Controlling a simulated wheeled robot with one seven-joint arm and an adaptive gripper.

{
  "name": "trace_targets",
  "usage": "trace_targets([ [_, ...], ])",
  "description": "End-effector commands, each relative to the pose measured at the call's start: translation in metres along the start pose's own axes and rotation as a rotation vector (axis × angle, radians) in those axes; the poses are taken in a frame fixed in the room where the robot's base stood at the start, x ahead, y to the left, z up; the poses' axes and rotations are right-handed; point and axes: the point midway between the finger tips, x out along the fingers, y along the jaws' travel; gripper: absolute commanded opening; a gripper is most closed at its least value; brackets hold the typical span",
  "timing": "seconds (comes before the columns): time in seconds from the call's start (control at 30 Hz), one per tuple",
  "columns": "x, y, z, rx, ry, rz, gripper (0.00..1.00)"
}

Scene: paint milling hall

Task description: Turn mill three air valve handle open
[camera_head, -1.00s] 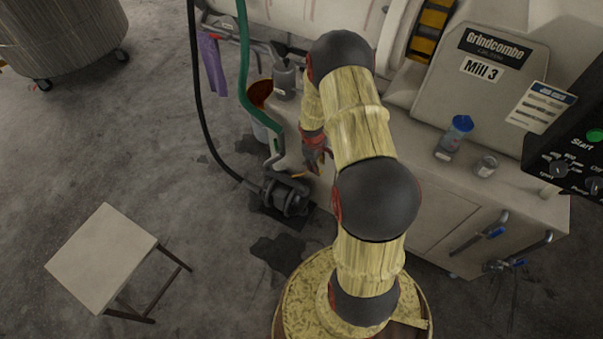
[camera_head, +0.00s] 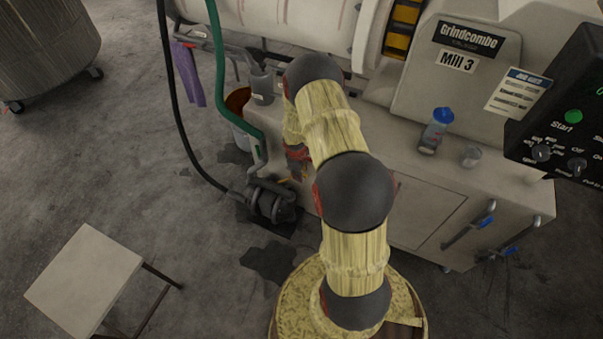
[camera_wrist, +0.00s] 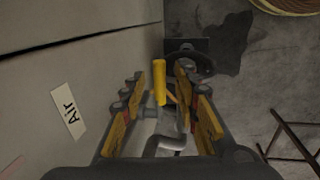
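The mill's air valve handle (camera_wrist: 160,83) is a yellow lever, seen in the wrist view near the middle. It sits on a grey metal valve and pipe (camera_wrist: 168,125) beside a pale wall with an "Air" label (camera_wrist: 68,110). My gripper (camera_wrist: 164,108) is open, its yellow-padded fingers apart on either side of the handle. I cannot tell whether either finger touches it. In the head view my gripper (camera_head: 298,163) is low beside the cabinet's left end, mostly hidden by my arm. The handle cannot be made out clearly there. The "Mill 3" sign (camera_head: 457,62) is on the machine.
A pump (camera_head: 270,202) stands on the floor below my gripper, with a black hose and a green hose (camera_head: 230,100) nearby. A bucket (camera_head: 238,102) stands behind. A bottle (camera_head: 435,130) and jar are on the cabinet.

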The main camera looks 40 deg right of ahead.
Motion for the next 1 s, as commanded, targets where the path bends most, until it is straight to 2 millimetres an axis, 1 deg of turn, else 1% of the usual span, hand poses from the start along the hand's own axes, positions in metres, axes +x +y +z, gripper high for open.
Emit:
trace_targets([
  [0.13,-0.0004,0.0,0.0001,0.0,0.0,0.0,0.3],
  [0.67,-0.0004,-0.0001,0.0002,0.001,-0.001,0.0,0.0],
  [1.0,-0.0004,-0.0001,0.0003,0.001,-0.001,0.0,0.0],
])
